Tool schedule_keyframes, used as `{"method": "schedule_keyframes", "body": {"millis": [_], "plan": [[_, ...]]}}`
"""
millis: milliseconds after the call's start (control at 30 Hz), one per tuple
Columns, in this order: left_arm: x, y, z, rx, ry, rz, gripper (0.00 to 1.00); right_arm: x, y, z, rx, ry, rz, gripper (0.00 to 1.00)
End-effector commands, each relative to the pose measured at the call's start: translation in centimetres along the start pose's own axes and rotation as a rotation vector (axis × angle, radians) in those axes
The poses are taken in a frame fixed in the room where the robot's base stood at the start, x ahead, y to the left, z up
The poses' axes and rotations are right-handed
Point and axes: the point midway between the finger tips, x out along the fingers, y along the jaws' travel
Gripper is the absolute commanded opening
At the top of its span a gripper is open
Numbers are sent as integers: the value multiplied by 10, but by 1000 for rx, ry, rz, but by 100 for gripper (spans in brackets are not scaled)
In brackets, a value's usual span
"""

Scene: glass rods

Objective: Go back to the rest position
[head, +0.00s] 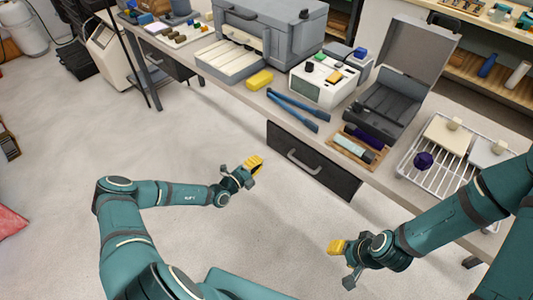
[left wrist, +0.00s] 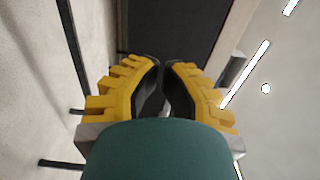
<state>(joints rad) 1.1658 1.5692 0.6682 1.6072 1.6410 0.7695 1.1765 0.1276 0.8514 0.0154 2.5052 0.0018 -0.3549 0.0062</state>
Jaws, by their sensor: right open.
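My left gripper (head: 254,163) hangs over the bare floor, in front of the bench and left of its drawer. In the left wrist view its yellow fingers (left wrist: 161,65) come close together at the tips, with nothing seen between them. My right gripper (head: 342,262) is open and empty, low in front of the bench, below the drawer. Both grippers are apart from the bench and everything on it.
The bench carries a grey machine (head: 285,35), a yellow block (head: 259,80), blue tongs (head: 298,108), a white device (head: 318,87), an open grey case (head: 385,105) and a wire rack (head: 437,183). A dark drawer front (head: 312,165) faces me.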

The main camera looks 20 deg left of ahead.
Motion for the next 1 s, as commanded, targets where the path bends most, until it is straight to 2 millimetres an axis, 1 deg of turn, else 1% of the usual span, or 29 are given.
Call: {"method": "schedule_keyframes", "body": {"millis": [33, 200, 333, 500, 567, 600, 667, 767, 800, 833, 867, 900, 967, 1000], "plan": [[-9, -1, 1, 0, -2, 1, 0, -2, -1, 0, 0, 0, 0, 47], [-26, 0, 1, 0, -2, 1, 0, -3, -1, -1, 1, 2, 0, 47], [-31, 0, 0, 0, 0, 0, 0, -3, -1, -1, 1, 3, 0, 47], [-31, 0, 0, 2, 2, 1, 0, -3, -1, -1, 1, 3, 0, 47], [-30, -1, -5, 16, 20, 4, 0, -3, -1, -1, 1, 3, 0, 47], [-28, -2, -12, 36, 47, 10, 0, -3, -1, -1, 1, 3, 0, 47], [-24, -4, -31, 90, 117, 23, 0, -3, -1, -1, 1, 3, 0, 47], [-20, -8, -84, 256, 316, 49, 0, -3, -1, -1, 1, 3, 0, 47], [-22, -10, -110, 351, 423, 57, 0, -3, -1, -1, 1, 3, 0, 47], [-25, -10, -131, 431, 511, 60, 0, -3, -1, -1, 1, 3, 0, 47], [-31, -10, -151, 520, 604, 59, 0, -3, -1, -1, 1, 3, 0, 47], [-41, -9, -177, 649, 733, 51, 0, -3, -1, -1, 1, 3, 0, 47], [-62, -6, -212, 865, 938, 21, 0, -3, -1, -1, 1, 3, 0, 47], [-78, -4, -228, 1012, 1067, -13, 0, -3, -1, -1, 1, 3, 0, 47]]}}
